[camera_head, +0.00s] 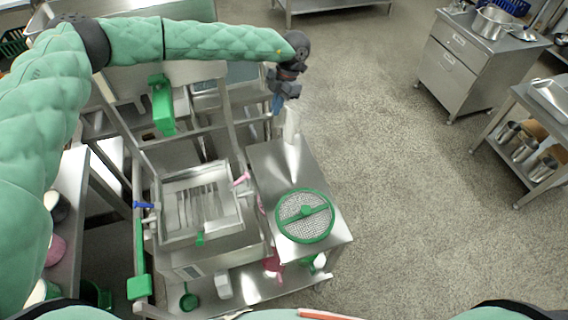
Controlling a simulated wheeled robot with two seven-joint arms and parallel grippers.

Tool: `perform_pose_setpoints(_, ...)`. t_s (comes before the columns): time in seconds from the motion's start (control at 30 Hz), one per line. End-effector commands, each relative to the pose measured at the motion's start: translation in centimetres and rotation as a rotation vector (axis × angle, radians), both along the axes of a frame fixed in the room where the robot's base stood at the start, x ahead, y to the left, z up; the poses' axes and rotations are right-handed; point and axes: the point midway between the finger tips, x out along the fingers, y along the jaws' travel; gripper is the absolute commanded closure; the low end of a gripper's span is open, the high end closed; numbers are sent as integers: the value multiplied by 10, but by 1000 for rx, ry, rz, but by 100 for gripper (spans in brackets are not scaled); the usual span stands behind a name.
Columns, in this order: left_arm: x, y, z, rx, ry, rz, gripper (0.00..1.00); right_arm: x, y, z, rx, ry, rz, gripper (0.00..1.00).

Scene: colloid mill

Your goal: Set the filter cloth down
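My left gripper (280,98) comes in from the upper left and hangs above the far end of a steel side table (268,165). A narrow whitish piece (291,122), which may be the filter cloth, shows just below its fingers. It is too small to tell whether the fingers hold it or whether its lower end touches the table. A round green-rimmed mesh disc (292,229) with a green bar across it lies at the near end of the same table. My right gripper is not in view.
Left of the side table stands a steel machine with a square open basin (168,232) with slots inside. A green part (162,105) is on the frame behind it. A steel cabinet (452,75) and a shelf with metal containers (525,148) stand at right. The floor between is clear.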

Motion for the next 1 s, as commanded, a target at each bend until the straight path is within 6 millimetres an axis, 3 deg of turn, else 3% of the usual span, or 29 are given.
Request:
perform_pose_setpoints(0.9,51,30,-3,0,0,-793,100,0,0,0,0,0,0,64)
perform_pose_setpoints(1.0,44,26,-17,-1,3,-800,100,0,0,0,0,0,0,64)
